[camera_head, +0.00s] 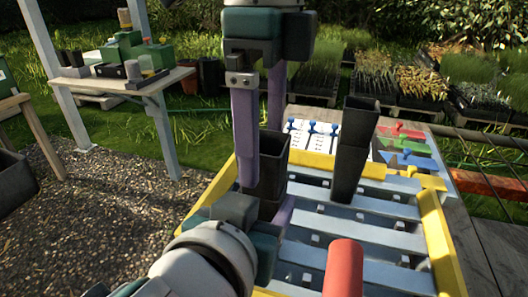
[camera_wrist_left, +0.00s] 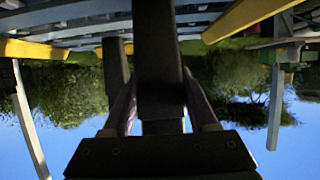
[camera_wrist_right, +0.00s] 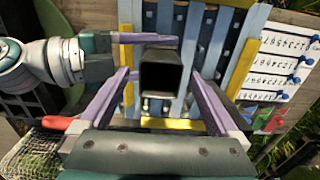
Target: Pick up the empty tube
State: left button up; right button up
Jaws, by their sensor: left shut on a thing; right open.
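A black square tube (camera_head: 268,165) stands roughly upright over the left part of the slatted rack (camera_head: 375,226). My left gripper (camera_head: 272,212) is shut on its lower part; the tube also shows between the fingers in the left wrist view (camera_wrist_left: 158,60). My right gripper (camera_head: 262,150) is above, pointing down, with its open purple fingers on either side of the tube's top. In the right wrist view the tube's square mouth (camera_wrist_right: 162,78) lies between those fingers, its inside dark. A second black tube (camera_head: 355,150) stands apart at the rack's back, also visible in the left wrist view (camera_wrist_left: 115,75).
A yellow rail (camera_head: 440,240) edges the rack. White cards with blue pegs (camera_head: 313,140) and coloured pieces (camera_head: 405,150) lie behind it. A red cylinder (camera_head: 343,268) is at the front. A side table (camera_head: 125,80) with boxes stands far left.

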jog(key=shift+f, duration=0.55)
grip_shut()
dwell(0.4)
